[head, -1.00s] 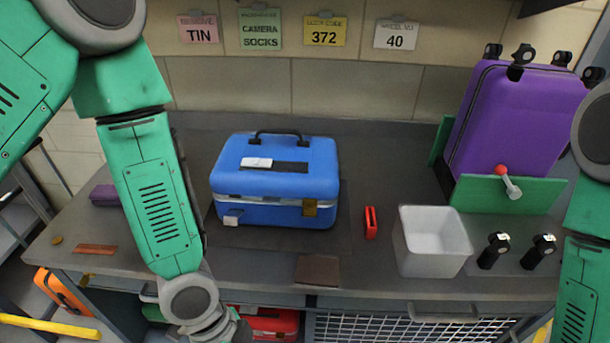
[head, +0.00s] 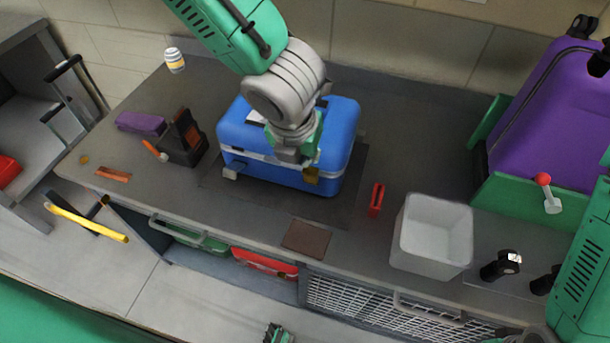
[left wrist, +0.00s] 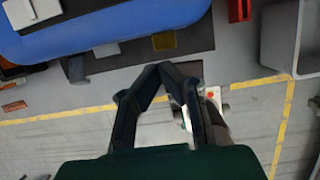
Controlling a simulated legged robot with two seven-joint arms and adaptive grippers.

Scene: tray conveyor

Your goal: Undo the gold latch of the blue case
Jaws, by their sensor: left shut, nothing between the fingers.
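The blue case (head: 343,125) lies closed on the grey bench; its blue lid also fills the top left of the left wrist view (left wrist: 110,22). The gold latch (head: 311,176) is on the right part of its front; it shows too in the left wrist view (left wrist: 164,41). A white latch (head: 229,173) sits at the front left. My left gripper (head: 292,156) is over the front of the case, close to the gold latch. Its fingertips (left wrist: 165,68) are together and empty, and look just short of the latch. I cannot tell whether they touch it. My right gripper is not clearly visible.
A red object (head: 376,199) and a white bin (head: 433,235) stand right of the case. A brown square (head: 306,238) lies in front. A dark holder (head: 182,140) stands to the left. A purple suitcase (head: 548,120) is at the far right.

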